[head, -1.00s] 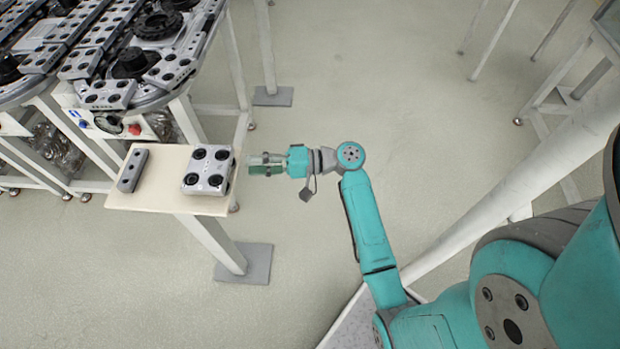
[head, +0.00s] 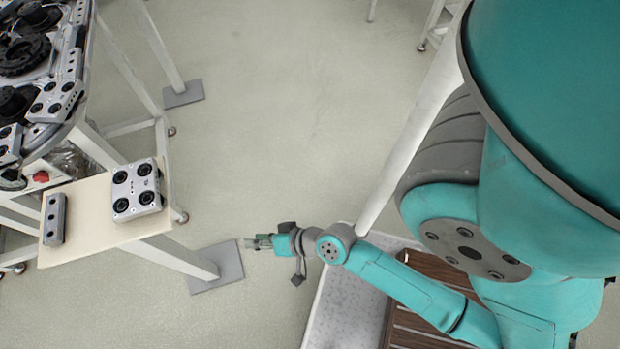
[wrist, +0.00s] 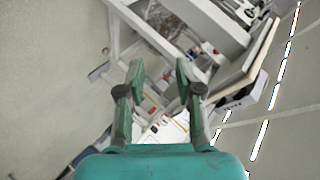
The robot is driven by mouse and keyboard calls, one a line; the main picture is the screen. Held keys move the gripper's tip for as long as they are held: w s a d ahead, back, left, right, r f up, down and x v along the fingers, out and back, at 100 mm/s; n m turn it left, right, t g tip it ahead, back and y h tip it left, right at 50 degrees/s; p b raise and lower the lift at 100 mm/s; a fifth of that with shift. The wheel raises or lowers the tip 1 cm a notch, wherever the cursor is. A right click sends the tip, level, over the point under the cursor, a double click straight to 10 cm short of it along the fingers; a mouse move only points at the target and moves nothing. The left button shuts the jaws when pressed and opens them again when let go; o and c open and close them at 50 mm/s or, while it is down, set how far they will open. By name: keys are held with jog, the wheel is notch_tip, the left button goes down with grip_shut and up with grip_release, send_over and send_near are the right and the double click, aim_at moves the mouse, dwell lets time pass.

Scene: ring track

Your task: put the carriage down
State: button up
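The carriage (head: 137,190), a silver-grey block with several black round wheels on top, lies on a small cream side table (head: 100,222) at the left of the head view. It sits near the table's right edge. My gripper (head: 250,243) is in the air to the right of and below the table in the picture, clear of the carriage. In the wrist view my gripper (wrist: 158,75) shows two green fingers spread apart with nothing between them. The carriage also seems to show in the wrist view (wrist: 241,94), dark and partly cut by the table board.
A smaller grey block (head: 54,219) lies on the left part of the side table. The ring track (head: 35,75) with more carriages stands at the upper left. Table legs and a grey foot plate (head: 217,267) stand near my gripper. Open floor lies in the middle.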

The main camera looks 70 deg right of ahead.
jog(key=s+r+n+t+h, duration=0.1)
jog(key=s+r+n+t, duration=0.2)
jog(key=s+r+n, duration=0.6)
jog(key=s+r, duration=0.7)
jog(key=shift+a+r+n+h, duration=0.15)
jog(key=shift+a+n+h, duration=0.05)
jog(key=shift+n+h, duration=0.1)
dwell(0.3)
